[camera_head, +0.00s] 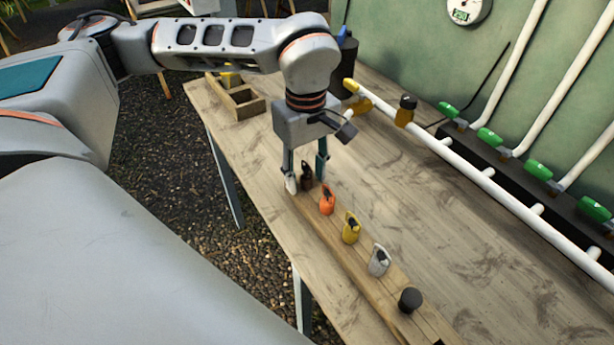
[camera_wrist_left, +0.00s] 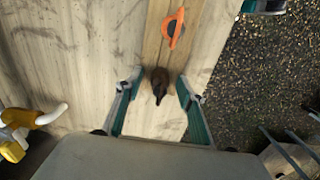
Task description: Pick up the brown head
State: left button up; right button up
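The brown head (camera_head: 306,176) stands at the far end of a row of heads on a wooden strip along the table. My left gripper (camera_head: 306,180) points down over it, with one finger on each side. In the left wrist view the brown head (camera_wrist_left: 160,82) lies between the spread fingertips of the left gripper (camera_wrist_left: 160,90), with gaps on both sides. The left gripper is open and holds nothing. My right gripper is not in view.
An orange head (camera_head: 327,201) stands nearest the brown one; yellow (camera_head: 351,228), white (camera_head: 379,261) and black (camera_head: 410,300) heads follow. A wooden box (camera_head: 240,101) is behind. White pipes with green valves (camera_head: 489,137) run along the right. The table's middle is clear.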

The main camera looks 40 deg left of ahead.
pick_arm(q)
jog(key=c, duration=0.9)
jog(key=shift+o, duration=0.2)
jog(key=shift+r, duration=0.15)
notch_tip(320, 180, up, 9)
jog(key=shift+p, duration=0.55)
jog(key=shift+r, duration=0.45)
jog(key=shift+r, duration=0.1)
